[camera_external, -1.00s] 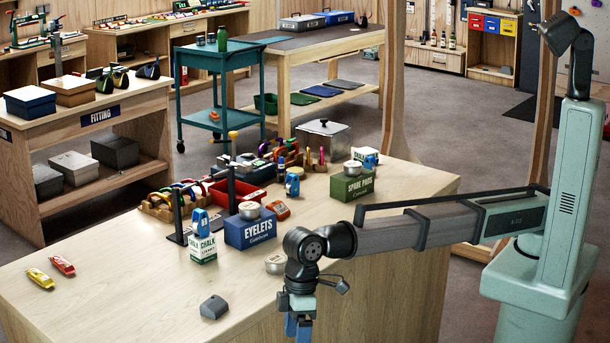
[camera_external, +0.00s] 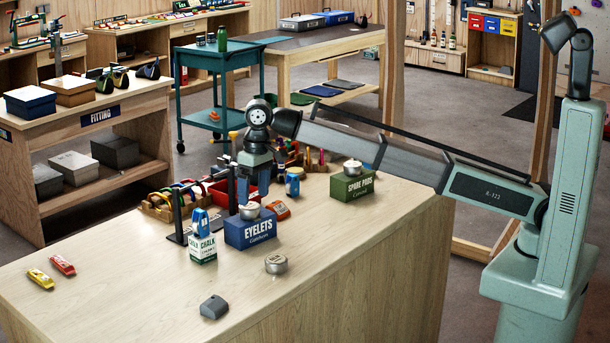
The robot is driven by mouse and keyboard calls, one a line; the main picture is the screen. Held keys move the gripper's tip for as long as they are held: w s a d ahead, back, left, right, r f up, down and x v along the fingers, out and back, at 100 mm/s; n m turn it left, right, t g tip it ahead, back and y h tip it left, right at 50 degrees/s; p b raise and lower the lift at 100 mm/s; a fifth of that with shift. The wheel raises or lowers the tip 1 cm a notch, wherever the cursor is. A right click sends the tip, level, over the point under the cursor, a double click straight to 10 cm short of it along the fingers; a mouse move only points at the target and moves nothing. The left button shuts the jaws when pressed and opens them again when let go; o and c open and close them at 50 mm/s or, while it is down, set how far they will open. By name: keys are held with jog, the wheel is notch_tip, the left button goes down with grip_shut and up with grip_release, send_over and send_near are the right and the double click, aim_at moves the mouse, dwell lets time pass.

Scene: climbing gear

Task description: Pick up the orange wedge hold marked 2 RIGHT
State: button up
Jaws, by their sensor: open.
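A small orange piece (camera_external: 278,209) lies on the wooden bench just behind and right of the blue EYELETS box (camera_external: 250,231). It may be the wedge hold, but I cannot read any marking on it. No other orange wedge is clear in view.
A tin (camera_external: 250,210) sits on the EYELETS box. The white CHALK box (camera_external: 203,249) and a dark upright post (camera_external: 231,185) stand left of it. A red bin (camera_external: 220,193) is behind. The green SPARE PADS box (camera_external: 352,187) is right. A grey block (camera_external: 213,307) lies in front; the front left is mostly clear.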

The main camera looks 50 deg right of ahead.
jog(key=r+m+h, duration=0.1)
jog(key=r, duration=0.1)
send_over(276, 204)
jog(key=f, duration=0.9)
jog(key=shift+w, duration=0.2)
jog(key=shift+s+f, duration=0.15)
jog(key=shift+f, duration=1.2)
jog(key=shift+s+f, duration=0.15)
jog(key=shift+f, duration=1.15)
jog(key=shift+c, duration=0.3)
jog(key=c, duration=1)
jog(key=shift+r, duration=0.15)
